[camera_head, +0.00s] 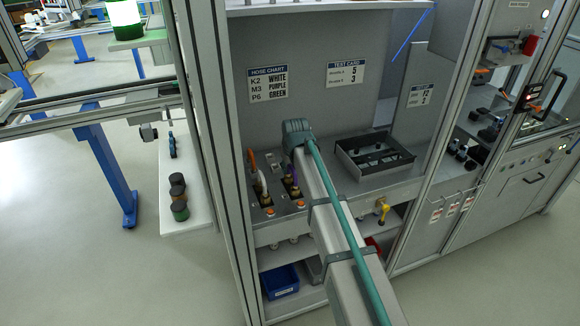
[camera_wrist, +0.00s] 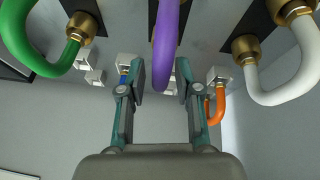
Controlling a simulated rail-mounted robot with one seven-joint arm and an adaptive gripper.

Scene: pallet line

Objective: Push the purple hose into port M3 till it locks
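The purple hose (camera_wrist: 166,40) hangs as a loop at the top centre of the wrist view. Its upper end runs out of the frame by a dark port plate, so its seating cannot be seen. My gripper (camera_wrist: 162,78) is open, with its fingers on either side of the hose's bend; a gap shows on the left, and contact on the right is unclear. In the head view, part of the purple hose (camera_head: 295,170) shows beside my arm, which hides the rest. The hose chart (camera_head: 268,84) lists K2 white, M3 purple, P6 green.
The green hose (camera_wrist: 45,65) is at left and the white hose (camera_wrist: 290,92) at right, each on a brass fitting. An orange hose (camera_wrist: 216,108) lies near my right finger. A dark tray (camera_head: 375,155) sits right of my arm. A blue bin (camera_head: 281,284) is below.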

